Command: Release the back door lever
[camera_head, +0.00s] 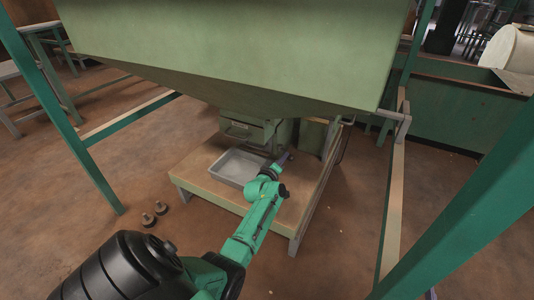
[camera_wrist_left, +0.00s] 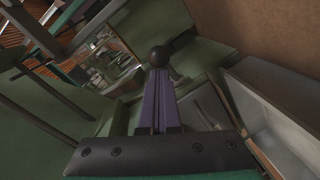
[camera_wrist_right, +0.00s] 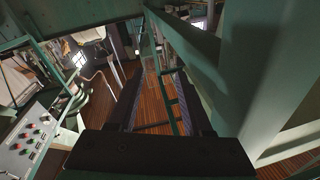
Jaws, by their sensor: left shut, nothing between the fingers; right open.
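A dark round knob (camera_wrist_left: 158,56), which looks like the end of a lever, shows in the left wrist view just beyond my left fingertips. My left gripper (camera_wrist_left: 157,72) is shut and empty, its fingers together. Whether the fingertips touch the knob I cannot tell. In the head view my left gripper (camera_head: 284,157) is under the green hopper (camera_head: 230,40), beside its lower outlet box (camera_head: 245,130); the lever is not clear there. My right gripper (camera_wrist_right: 155,75) is open and empty in the right wrist view, away from the hopper outlet.
A pale tray (camera_head: 228,168) sits on a low wooden table (camera_head: 200,162) under the outlet. Green frame posts (camera_head: 65,110) stand around the hopper. Small weights (camera_head: 148,219) lie on the brown floor. A control panel (camera_wrist_right: 25,140) shows in the right wrist view.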

